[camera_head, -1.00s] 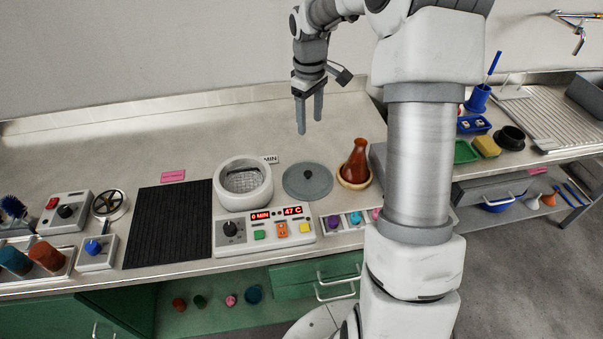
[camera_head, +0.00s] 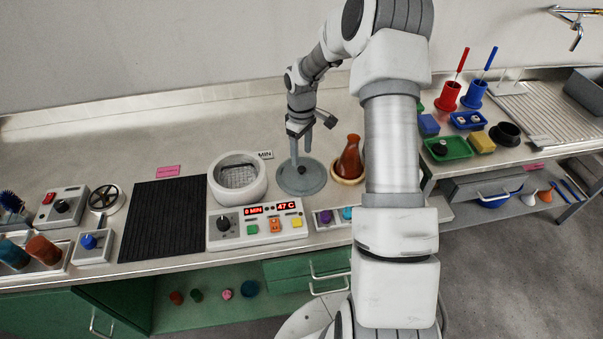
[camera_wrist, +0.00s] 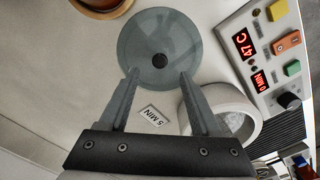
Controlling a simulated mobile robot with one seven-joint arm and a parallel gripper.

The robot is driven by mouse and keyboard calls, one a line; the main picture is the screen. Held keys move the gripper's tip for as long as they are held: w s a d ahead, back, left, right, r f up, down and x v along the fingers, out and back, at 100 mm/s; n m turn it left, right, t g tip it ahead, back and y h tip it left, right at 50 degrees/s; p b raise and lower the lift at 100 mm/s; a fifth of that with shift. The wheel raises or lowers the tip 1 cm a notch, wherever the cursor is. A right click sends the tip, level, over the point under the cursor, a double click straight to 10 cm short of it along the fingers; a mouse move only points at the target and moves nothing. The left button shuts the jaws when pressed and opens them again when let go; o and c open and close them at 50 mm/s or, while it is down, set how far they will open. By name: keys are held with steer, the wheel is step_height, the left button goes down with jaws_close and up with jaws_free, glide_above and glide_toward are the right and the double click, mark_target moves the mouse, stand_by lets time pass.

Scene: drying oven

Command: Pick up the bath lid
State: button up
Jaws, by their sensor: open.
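The bath lid (camera_head: 302,182) is a flat grey-blue disc with a small dark knob, lying on the bench between the white bath and the brown flask. In the wrist view the lid (camera_wrist: 160,62) shows its dark knob just beyond the fingertips. My gripper (camera_head: 301,152) is open and empty, pointing down above the far side of the lid. In the wrist view the fingers of my gripper (camera_wrist: 157,75) stand apart, with the knob between and ahead of their tips. The white round bath (camera_head: 238,198) is uncovered and shows a mesh inside.
The brown flask (camera_head: 350,157) on its ring stands close to the right of the lid. The control panel (camera_head: 257,226) with red displays sits in front. A "5 MIN" label (camera_wrist: 155,116) lies by the bath. The bench behind is clear.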

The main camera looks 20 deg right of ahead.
mark_target(302, 168)
steer(key=shift+f+p, duration=0.35)
steer(key=shift+f, duration=2.45)
jaws_close()
